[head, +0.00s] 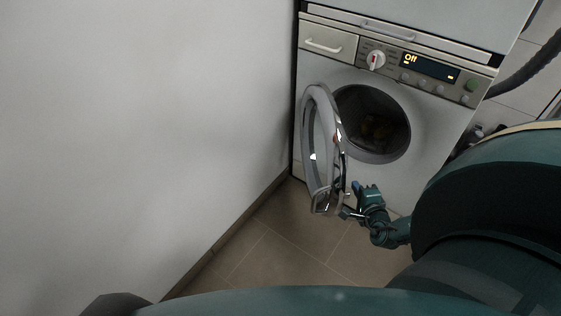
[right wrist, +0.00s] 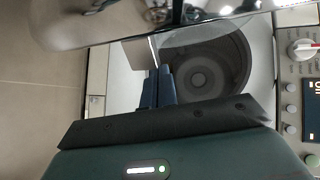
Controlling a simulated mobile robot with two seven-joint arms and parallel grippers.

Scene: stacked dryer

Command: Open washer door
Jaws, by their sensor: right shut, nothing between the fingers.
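The washer (head: 415,170) stands at the back with its round door (head: 323,150) swung wide open to the left, near the wall. My left gripper is not seen.
A white wall (head: 150,130) runs along the left, close to the open door. The tiled floor (head: 285,240) in front is clear. The control panel shows "Off" (head: 411,58). A detergent drawer (head: 327,43) is closed at the upper left. A dark hose (head: 530,70) hangs at the right.

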